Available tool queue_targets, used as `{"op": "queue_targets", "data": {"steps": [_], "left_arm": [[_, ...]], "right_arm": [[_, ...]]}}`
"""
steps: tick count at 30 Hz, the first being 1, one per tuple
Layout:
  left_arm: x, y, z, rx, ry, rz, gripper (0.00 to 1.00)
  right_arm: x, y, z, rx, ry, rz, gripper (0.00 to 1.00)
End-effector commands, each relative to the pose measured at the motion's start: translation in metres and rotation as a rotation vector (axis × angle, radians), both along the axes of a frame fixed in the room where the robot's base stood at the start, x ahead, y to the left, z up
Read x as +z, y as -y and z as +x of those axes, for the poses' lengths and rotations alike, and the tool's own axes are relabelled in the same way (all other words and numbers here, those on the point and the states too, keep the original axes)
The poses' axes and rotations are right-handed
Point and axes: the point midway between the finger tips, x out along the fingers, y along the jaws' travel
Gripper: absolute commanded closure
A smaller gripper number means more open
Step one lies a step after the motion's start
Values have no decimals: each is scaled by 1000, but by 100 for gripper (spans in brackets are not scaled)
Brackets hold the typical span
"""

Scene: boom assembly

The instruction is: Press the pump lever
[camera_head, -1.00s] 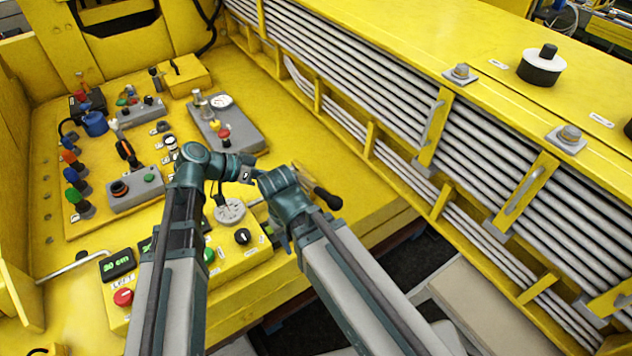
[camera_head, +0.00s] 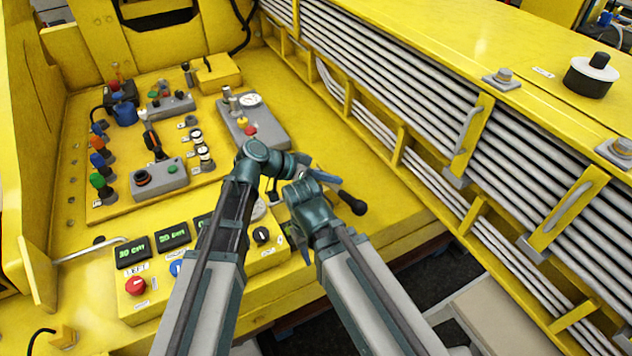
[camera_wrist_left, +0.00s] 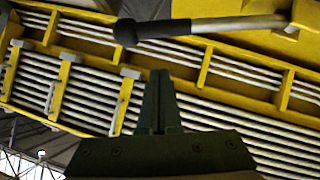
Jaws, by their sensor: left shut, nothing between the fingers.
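The pump lever (camera_head: 352,203) is a grey rod with a black knob at the right of the yellow control panel. In the left wrist view the lever (camera_wrist_left: 205,27) crosses the top, its knob to the left. My left gripper (camera_head: 326,178) reaches over from the left, partly hidden behind the arms, close to the lever. In the left wrist view its dark fingers (camera_wrist_left: 158,100) are together and empty, with a gap in the picture between their tips and the lever. My right arm's forearm rises from the lower right; its gripper is hidden.
The control panel (camera_head: 110,215) carries several knobs, coloured levers and a gauge plate (camera_head: 270,130). A front box with green displays (camera_head: 172,236) and a red button (camera_head: 135,286) sits nearer. A yellow rack of grey pipes (camera_head: 545,165) runs along the right.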

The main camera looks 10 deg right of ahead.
Motion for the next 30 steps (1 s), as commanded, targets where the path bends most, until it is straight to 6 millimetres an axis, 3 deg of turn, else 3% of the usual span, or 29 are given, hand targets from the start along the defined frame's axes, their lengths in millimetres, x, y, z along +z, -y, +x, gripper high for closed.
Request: {"op": "queue_targets", "data": {"steps": [3, 9, 30], "left_arm": [[-20, 18, 1, -1, -1, 0, 100], [-38, 23, -5, 0, 0, 1, 100], [-53, 27, -12, 1, 18, 8, 100]], "right_arm": [[-20, 0, 0, 3, 0, -1, 60], [-38, 0, 0, 8, -1, -1, 60], [-52, 0, 0, 9, 0, -2, 60]]}}
